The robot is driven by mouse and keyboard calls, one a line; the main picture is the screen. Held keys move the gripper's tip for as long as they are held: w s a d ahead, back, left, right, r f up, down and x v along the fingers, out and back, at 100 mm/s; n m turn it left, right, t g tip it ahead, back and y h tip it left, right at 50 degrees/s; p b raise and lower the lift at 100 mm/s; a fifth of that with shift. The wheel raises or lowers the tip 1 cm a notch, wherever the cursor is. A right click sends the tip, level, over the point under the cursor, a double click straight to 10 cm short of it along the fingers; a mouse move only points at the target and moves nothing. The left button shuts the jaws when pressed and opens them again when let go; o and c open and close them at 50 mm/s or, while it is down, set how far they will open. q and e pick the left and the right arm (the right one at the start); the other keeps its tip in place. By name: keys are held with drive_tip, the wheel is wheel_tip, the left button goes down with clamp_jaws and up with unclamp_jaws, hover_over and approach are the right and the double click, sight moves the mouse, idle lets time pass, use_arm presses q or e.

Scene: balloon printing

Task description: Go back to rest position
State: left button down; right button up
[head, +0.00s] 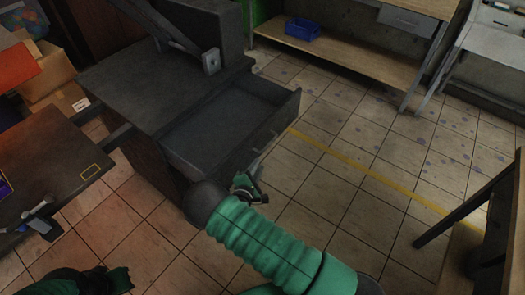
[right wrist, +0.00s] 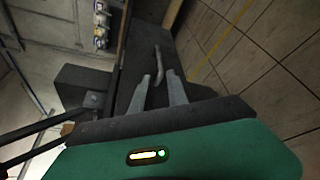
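My right arm comes in from the bottom of the head view, and its gripper (head: 252,182) is beside the front of an open, empty grey drawer (head: 222,124). In the right wrist view the two fingers of the right gripper (right wrist: 159,84) are apart, with nothing between them. A bent metal handle (right wrist: 160,66) on the dark drawer front lies just beyond the fingertips; I cannot tell whether they touch it. Part of my left arm shows at the bottom left of the head view; I cannot make out its gripper.
The drawer sticks out of a dark cabinet (head: 137,88). A dark table (head: 45,165) is at the left, with boxes behind it. A blue bin (head: 302,29) sits on a low wooden shelf (head: 345,60) at the back. Tiled floor right of the drawer is clear, crossed by a yellow line.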

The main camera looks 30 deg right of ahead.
drive_tip(key=shift+s+a, duration=0.5)
drive_tip(key=shift+r, duration=0.1)
drive_tip(key=s+a+r+m+g+y+p, duration=0.3)
drive_tip(key=a+r+m+y+p, duration=0.3)
drive_tip(key=a+r+m+y, duration=0.55)
drive_tip(key=s+d+r+m+g+p, duration=0.1)
drive_tip(key=s+r+g, duration=0.1)
drive_tip(key=s+r, duration=0.3)
drive_tip(key=s+d+r+m+g+p, duration=0.1)
drive_tip(key=s+r, duration=0.5)
drive_tip(key=s, duration=0.7)
drive_tip(key=shift+s+r+m+g, duration=0.15)
drive_tip(key=shift+s+m+g, duration=0.15)
drive_tip(key=shift+m+g, duration=0.4)
